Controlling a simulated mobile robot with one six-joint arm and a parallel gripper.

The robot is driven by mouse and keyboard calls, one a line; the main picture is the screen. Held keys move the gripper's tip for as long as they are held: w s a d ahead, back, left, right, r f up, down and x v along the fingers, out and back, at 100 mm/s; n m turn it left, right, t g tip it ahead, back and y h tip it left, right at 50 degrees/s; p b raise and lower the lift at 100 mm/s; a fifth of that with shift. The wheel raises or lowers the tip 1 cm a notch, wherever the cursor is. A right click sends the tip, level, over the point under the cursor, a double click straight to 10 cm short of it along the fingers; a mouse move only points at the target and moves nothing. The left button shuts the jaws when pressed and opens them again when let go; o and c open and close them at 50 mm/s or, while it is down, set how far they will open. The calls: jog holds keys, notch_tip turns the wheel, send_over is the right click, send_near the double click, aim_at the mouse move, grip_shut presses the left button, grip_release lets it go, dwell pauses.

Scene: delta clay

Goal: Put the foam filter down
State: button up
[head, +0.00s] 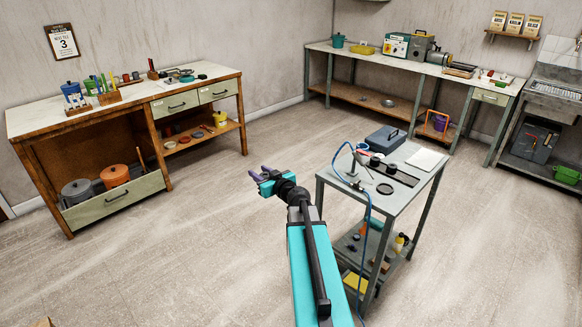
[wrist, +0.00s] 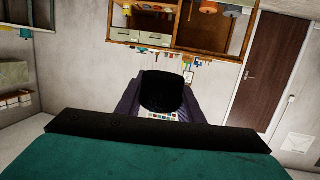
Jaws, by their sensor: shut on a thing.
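The foam filter (wrist: 162,90) is a black, rounded piece between the dark purple fingers of my gripper in the wrist view. My gripper (wrist: 160,98) is shut on it. In the head view my gripper (head: 263,174) is held out over open floor, left of the grey cart (head: 400,200) and clear of it. The filter cannot be made out in the head view. Nothing shows touching the filter apart from the fingers.
The cart top carries a grey-blue box (head: 386,138), dark round parts and a blue hose (head: 367,230). A wooden bench (head: 130,100) stands at the left wall with tools and pots. Another bench (head: 440,70) runs along the back right. Floor between them is clear.

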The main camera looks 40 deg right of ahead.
jog(key=s+a+n+g+y, duration=0.2)
jog(key=a+n+y, duration=0.2)
jog(key=a, duration=0.9)
jog(key=s+a+r+n+g+y, duration=0.1)
jog(key=a+y, duration=0.5)
jog(key=a, duration=0.7)
jog(key=s+a+n+g+y, duration=0.3)
jog(key=a+n, duration=0.4)
jog(key=a, duration=0.6)
jog(key=shift+s+r+g+y, duration=0.3)
jog(key=shift+s+y, duration=0.5)
jog(key=shift+y, duration=0.3)
jog(key=shift+s+d, duration=0.1)
jog(key=shift+s, duration=0.05)
